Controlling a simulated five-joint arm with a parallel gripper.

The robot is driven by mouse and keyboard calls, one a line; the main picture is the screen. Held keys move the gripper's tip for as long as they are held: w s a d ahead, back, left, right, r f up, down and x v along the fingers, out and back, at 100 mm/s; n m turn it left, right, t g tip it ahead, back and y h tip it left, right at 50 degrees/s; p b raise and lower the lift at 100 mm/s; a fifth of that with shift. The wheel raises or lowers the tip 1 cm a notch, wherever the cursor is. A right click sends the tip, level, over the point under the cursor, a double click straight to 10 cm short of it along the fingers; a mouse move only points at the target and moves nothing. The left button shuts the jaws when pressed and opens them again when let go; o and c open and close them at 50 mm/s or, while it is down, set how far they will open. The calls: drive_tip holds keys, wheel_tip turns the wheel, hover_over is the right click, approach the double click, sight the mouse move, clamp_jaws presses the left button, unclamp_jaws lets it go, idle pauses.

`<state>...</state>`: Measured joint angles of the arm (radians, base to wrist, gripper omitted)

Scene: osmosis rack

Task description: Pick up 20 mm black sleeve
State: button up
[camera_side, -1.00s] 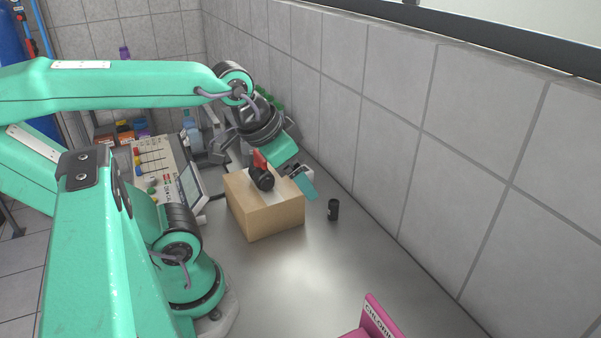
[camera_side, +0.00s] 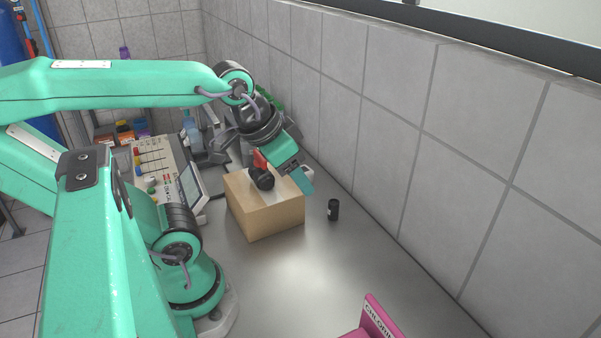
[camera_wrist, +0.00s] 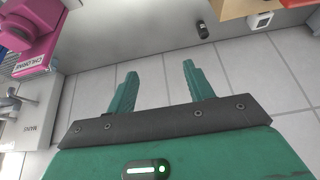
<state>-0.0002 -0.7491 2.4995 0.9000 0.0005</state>
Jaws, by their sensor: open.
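A tiled wall (camera_side: 400,130) runs close behind the sleeve. A pink chlorine container (camera_side: 375,320) stands at the front. A control panel (camera_side: 165,170) is at the left. The bench between is clear.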

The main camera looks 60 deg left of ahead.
drive_tip(key=shift+w, duration=0.1)
drive_tip(key=m+g, duration=0.2)
drive_tip(key=g, duration=0.3)
hover_over(334, 202)
drive_tip(key=f, duration=1.4)
drive_tip(key=shift+s+d, duration=0.1)
drive_tip(key=shift+s, duration=0.15)
drive_tip(key=shift+w+a+f+g, duration=0.15)
drive_tip(key=shift+a+f+g, duration=0.15)
drive_tip(key=shift+f, duration=0.2)
drive_tip(key=shift+w+d+f, duration=0.1)
drive_tip(key=shift+f, duration=1.85)
drive_tip(key=shift+w+d+f, duration=0.1)
drive_tip(key=shift+f, duration=1.85)
drive_tip(key=c, duration=1)
